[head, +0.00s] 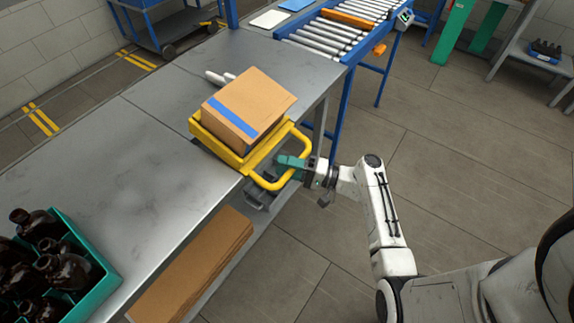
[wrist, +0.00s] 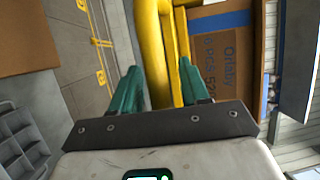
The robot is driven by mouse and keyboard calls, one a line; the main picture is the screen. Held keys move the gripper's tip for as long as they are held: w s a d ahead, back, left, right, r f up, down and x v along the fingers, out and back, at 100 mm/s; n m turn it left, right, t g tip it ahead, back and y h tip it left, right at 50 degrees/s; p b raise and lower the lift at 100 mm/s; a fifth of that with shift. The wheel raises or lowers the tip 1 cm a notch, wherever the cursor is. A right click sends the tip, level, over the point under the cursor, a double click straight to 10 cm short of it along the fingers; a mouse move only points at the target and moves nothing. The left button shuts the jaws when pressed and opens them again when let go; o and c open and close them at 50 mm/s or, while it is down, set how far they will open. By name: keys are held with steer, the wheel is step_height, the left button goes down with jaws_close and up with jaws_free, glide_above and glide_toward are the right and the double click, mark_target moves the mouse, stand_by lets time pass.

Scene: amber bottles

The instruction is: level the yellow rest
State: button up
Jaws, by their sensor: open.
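The yellow rest (head: 212,143) is a tray-like frame at the table's edge, with a looped yellow handle (head: 301,143) sticking out past the edge. A cardboard box (head: 236,112) with a blue stripe sits in it, tilted. My gripper (head: 283,162) is at the handle loop, its teal fingers reaching toward the handle bar. In the wrist view my gripper (wrist: 160,80) has its two teal fingers apart, with the yellow handle (wrist: 152,50) between or just beyond them. I cannot tell whether they touch it. The box (wrist: 225,60) shows to the right there.
A teal crate (head: 95,285) of amber bottles stands at the front left of the grey table (head: 120,170). A roller conveyor (head: 335,35) is at the back. Flat cardboard (head: 190,270) lies on the shelf below. The floor at right is clear.

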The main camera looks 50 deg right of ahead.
steer(key=shift+c, duration=0.3)
jaws_close()
steer(key=shift+r, duration=0.1)
steer(key=r+m+g+h+p, duration=0.1)
steer(key=r+g+p, duration=0.1)
steer(key=p, duration=0.3)
steer(key=shift+s+p, duration=0.2)
steer(key=shift+p, duration=0.15)
steer(key=shift+r, duration=0.15)
